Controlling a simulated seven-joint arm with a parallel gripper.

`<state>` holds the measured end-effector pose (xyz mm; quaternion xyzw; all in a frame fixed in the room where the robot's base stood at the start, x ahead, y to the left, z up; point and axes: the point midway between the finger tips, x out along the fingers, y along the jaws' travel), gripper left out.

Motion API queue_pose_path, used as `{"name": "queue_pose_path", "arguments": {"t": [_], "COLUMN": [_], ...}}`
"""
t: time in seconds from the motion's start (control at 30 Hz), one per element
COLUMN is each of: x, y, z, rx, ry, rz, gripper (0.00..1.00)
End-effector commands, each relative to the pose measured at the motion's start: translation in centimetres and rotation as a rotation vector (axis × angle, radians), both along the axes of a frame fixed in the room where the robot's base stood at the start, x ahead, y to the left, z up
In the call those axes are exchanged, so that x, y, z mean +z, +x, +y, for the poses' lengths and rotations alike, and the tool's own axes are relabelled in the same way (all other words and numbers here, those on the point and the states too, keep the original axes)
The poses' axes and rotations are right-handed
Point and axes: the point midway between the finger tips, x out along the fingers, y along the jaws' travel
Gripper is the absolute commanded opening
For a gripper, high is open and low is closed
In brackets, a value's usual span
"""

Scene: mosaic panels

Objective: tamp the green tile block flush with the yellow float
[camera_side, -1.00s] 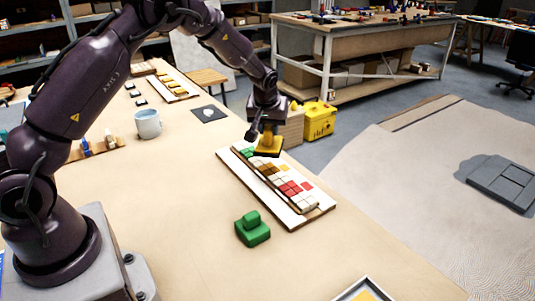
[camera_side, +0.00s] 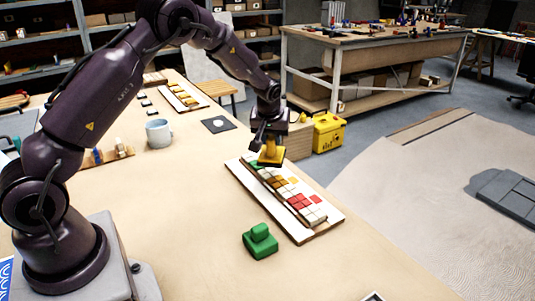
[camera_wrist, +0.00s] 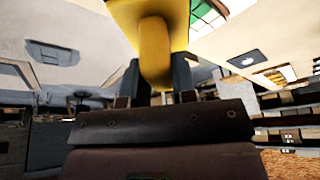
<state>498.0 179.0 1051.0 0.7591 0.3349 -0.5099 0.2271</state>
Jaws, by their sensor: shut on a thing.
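My gripper (camera_side: 270,143) is shut on the yellow float (camera_side: 271,158), base down, at the far end of the mosaic panel (camera_side: 316,236). The float's yellow handle also shows between my fingers in the wrist view (camera_wrist: 154,55). The green tile block (camera_side: 257,165) sits at that far end of the tile row, partly hidden by the float. Green also shows beside the float in the wrist view (camera_wrist: 203,8). I cannot tell whether the float touches the green block or whether the block is flush.
A green float-shaped piece (camera_side: 260,241) lies on the table before the panel. A yellow box (camera_side: 328,131) stands beyond the table edge. The table's middle is clear.

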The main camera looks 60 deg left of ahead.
Motion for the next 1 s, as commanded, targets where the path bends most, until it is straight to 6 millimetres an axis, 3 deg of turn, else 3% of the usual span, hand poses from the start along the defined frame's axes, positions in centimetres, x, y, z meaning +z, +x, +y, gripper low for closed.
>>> {"name": "queue_pose_path", "arguments": {"t": [0.03, 0.1, 0.3, 0.47, 1.0], "x": [-0.1, -0.1, 0.5, 0.7, -4.2], "y": [-0.2, -0.3, 0.1, 0.7, 0.7], "z": [2.0, 4.1, 8.3, 7.9, 7.9], "rx": [0.035, 0.054, 0.024, -0.044, -0.048], "ry": [-0.004, -0.008, -0.005, 0.008, 0.009], "rz": [-0.007, -0.013, -0.022, -0.008, -0.005], "gripper": [0.06, 0.06, 0.06, 0.06, 0.06]}}
